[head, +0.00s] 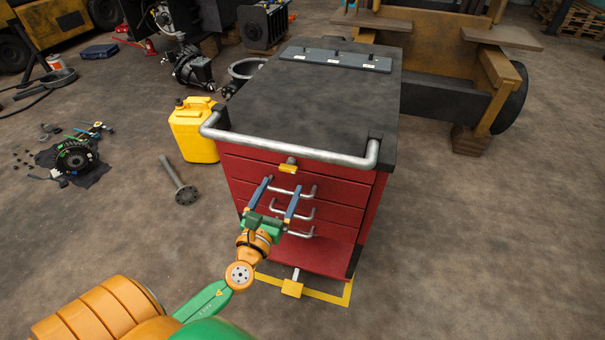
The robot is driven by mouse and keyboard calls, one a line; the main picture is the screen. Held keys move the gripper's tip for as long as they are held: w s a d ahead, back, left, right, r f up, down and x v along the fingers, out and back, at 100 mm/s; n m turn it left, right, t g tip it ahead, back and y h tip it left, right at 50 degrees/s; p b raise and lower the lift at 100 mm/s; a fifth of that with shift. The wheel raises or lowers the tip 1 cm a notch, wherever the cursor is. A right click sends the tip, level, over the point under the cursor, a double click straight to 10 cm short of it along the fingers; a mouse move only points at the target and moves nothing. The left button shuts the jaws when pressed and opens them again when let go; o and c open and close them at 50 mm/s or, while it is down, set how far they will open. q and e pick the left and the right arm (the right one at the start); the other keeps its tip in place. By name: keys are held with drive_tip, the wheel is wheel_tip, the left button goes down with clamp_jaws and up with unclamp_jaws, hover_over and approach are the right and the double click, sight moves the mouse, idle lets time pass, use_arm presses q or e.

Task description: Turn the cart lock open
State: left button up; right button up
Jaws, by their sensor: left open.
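The red tool cart (305,165) with a dark top stands in the middle of the head view, its drawer front facing me. The lock, a small yellow tab on a grey barrel (289,167), sits high on the front, in the top drawer's panel. My left gripper (276,186) is in front of the drawers, its two blue-tipped fingers spread apart with nothing between them. The fingertips are below the lock in the picture; whether they touch the cart I cannot tell. The fingers partly cover the drawer handles. My right gripper is not in view.
A silver push bar (285,148) runs across the cart's front top edge, above the lock. A yellow pedal (291,288) sticks out at the cart's foot. A yellow jerrycan (193,130) and a flanged shaft (179,181) are to the left. The floor at right is clear.

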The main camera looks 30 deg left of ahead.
sight(287, 171)
use_arm(q)
drive_tip(key=w, duration=0.1)
drive_tip(key=w+a, duration=0.1)
drive_tip(key=w, duration=0.1)
drive_tip(key=w+a, duration=0.1)
drive_tip(key=shift+w+a, duration=0.1)
drive_tip(key=shift+w, duration=0.05)
drive_tip(key=shift+w+f, duration=0.1)
drive_tip(key=shift+w, duration=0.45)
drive_tip(key=shift+s, duration=0.1)
drive_tip(key=c, duration=1.4)
